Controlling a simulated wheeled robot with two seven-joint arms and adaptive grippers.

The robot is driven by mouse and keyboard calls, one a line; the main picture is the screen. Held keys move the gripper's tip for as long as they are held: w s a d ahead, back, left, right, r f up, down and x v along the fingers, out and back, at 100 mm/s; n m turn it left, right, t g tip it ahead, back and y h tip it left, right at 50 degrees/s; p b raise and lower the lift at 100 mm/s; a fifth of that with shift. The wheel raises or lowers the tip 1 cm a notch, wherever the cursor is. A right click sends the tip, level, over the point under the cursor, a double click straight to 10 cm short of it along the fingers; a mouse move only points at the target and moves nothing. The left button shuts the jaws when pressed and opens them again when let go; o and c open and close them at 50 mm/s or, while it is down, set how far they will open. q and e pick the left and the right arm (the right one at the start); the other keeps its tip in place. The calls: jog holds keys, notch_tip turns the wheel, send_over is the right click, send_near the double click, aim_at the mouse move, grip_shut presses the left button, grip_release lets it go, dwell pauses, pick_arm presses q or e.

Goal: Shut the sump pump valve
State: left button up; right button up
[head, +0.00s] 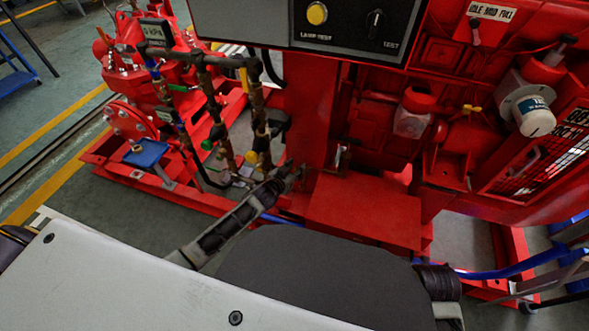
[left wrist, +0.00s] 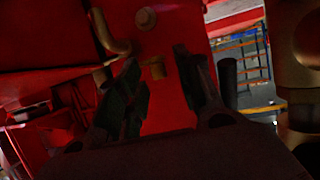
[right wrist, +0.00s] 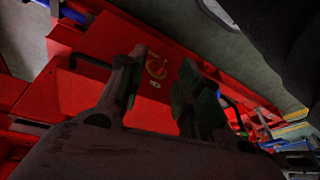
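I cannot tell for certain which fitting is the sump pump valve. In the head view my left gripper (head: 291,177) is at the foot of the red upright, right of the brass pipes (head: 262,140). In the left wrist view my left gripper (left wrist: 158,78) is open, with a gap between its fingers. A small brass stub (left wrist: 155,68) shows in that gap against a red panel; contact cannot be told. A bent brass pipe (left wrist: 108,35) is at upper left. My right gripper (right wrist: 160,80) is open and empty in the right wrist view, facing a red surface with a round yellow-and-red label (right wrist: 156,68).
A control panel (head: 345,25) overhangs the upright. A red box (head: 365,208) lies right of my left gripper. A red pump (head: 135,65) with a gauge (head: 155,33) stands at left. Thick brass piping (left wrist: 297,80) is close on the right in the left wrist view.

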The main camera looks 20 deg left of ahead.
pick_arm(q)
grip_shut()
pick_arm(e)
jog(key=shift+s, duration=0.1)
